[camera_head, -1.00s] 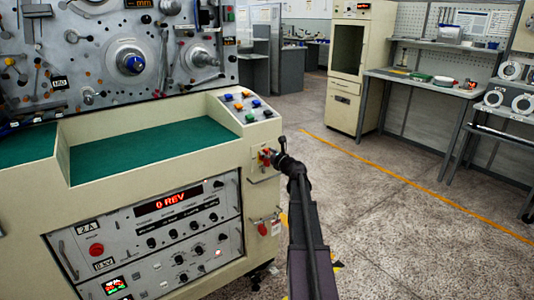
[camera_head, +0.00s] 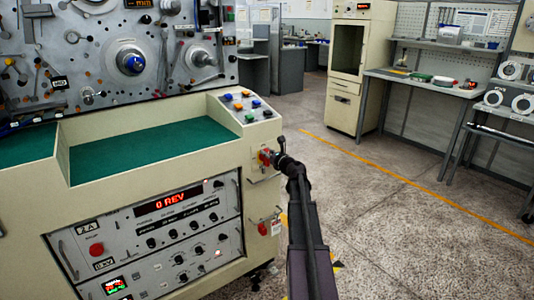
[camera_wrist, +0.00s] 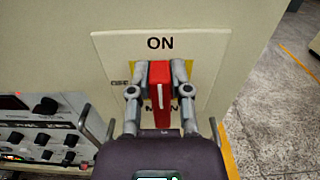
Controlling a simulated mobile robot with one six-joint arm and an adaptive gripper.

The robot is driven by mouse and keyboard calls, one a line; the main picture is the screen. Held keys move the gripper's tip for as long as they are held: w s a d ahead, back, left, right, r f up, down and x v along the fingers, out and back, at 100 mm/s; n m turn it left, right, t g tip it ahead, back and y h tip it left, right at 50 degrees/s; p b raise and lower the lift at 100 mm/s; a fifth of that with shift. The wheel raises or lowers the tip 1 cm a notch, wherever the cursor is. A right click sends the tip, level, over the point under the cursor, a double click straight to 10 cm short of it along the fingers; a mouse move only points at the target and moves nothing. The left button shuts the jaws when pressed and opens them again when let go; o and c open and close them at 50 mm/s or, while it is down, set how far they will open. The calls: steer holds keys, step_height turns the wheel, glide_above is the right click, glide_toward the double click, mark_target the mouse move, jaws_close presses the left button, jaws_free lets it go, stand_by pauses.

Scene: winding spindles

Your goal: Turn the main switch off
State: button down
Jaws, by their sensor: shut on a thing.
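The main switch is a red handle (camera_wrist: 160,88) with a white line on it, on a pale plate (camera_wrist: 207,50) with a yellow patch behind the handle. The white line runs upright toward the "ON" label (camera_wrist: 160,43) above. A second label at the left is partly hidden by a finger. My gripper (camera_wrist: 160,93) has its two fingers on either side of the red handle and is shut on it. In the head view the gripper (camera_head: 271,158) meets the switch on the machine's side panel, small and partly hidden by my arm.
The cream winding machine (camera_head: 90,220) fills the left, with a lit display (camera_head: 170,201) reading "0 REV" and a row of push buttons (camera_head: 245,105) above the switch. A red knob (camera_head: 262,228) sits below. Open floor lies to the right.

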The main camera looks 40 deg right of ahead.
mark_target(258, 158)
steer(key=n, duration=0.3)
steer(key=a+n, duration=0.1)
steer(key=n, duration=0.2)
steer(key=a+f+n+b, duration=0.1)
steer(key=n, duration=0.5)
steer(key=f+n+b, duration=0.1)
steer(key=shift+a, duration=0.35)
steer(key=n, duration=0.2)
steer(key=f+n+b, duration=0.1)
steer(key=n, duration=0.1)
steer(key=shift+n, duration=0.3)
steer(key=c, duration=0.6)
jaws_free()
steer(key=shift+o, duration=0.2)
steer(key=shift+a, duration=0.1)
